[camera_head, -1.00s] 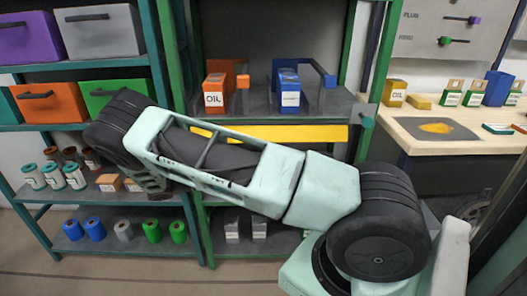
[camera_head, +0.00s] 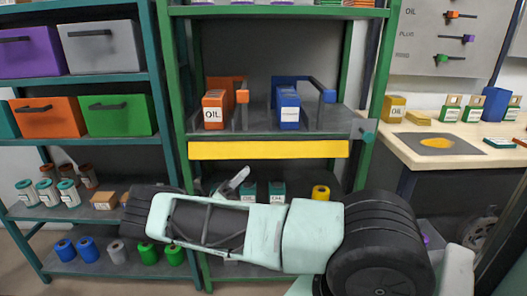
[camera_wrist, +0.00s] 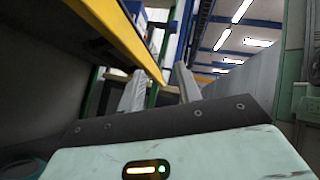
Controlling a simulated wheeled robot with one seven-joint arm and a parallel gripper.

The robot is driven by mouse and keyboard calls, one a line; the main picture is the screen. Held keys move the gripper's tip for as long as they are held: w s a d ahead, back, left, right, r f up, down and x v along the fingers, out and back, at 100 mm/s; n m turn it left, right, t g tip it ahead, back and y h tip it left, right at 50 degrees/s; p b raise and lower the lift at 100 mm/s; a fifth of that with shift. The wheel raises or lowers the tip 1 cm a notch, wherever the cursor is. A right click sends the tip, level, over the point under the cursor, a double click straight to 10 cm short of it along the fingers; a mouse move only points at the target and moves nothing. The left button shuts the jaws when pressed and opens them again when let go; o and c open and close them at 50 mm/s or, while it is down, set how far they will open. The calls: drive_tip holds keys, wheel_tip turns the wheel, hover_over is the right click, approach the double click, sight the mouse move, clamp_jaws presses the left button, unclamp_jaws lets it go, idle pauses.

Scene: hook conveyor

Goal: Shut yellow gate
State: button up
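The yellow gate (camera_head: 268,149) is a long flat yellow bar lying level across the front of the middle rack, just below the shelf with the boxes. In the wrist view the yellow gate (camera_wrist: 122,38) runs from the upper left down towards the fingers. My gripper (camera_head: 236,182) is below the left half of the bar in the head view, partly hidden behind my own arm. In the wrist view my gripper (camera_wrist: 160,77) has its two grey fingers apart, with nothing held between them. I cannot tell whether a finger touches the bar.
An orange box (camera_head: 214,110) and a blue box (camera_head: 289,107) stand on the shelf above, beside orange and blue frames. Green posts (camera_head: 365,165) edge the rack. A yellow roll (camera_head: 320,192) is on the shelf below. A workbench (camera_head: 450,150) is at right.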

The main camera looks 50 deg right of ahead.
sight(263, 154)
drive_tip(key=p+x, duration=0.1)
drive_tip(key=x, duration=0.9)
drive_tip(key=shift+s+d+p, duration=0.1)
drive_tip(key=shift+d+p, duration=0.05)
drive_tip(key=shift+p, duration=0.2)
clamp_jaws()
drive_tip(key=shift+w+a, duration=0.2)
drive_tip(key=shift+f, duration=0.15)
idle(0.4)
unclamp_jaws()
drive_tip(key=b+v, duration=0.4)
drive_tip(key=v, duration=1.3)
drive_tip(key=shift+a, duration=0.25)
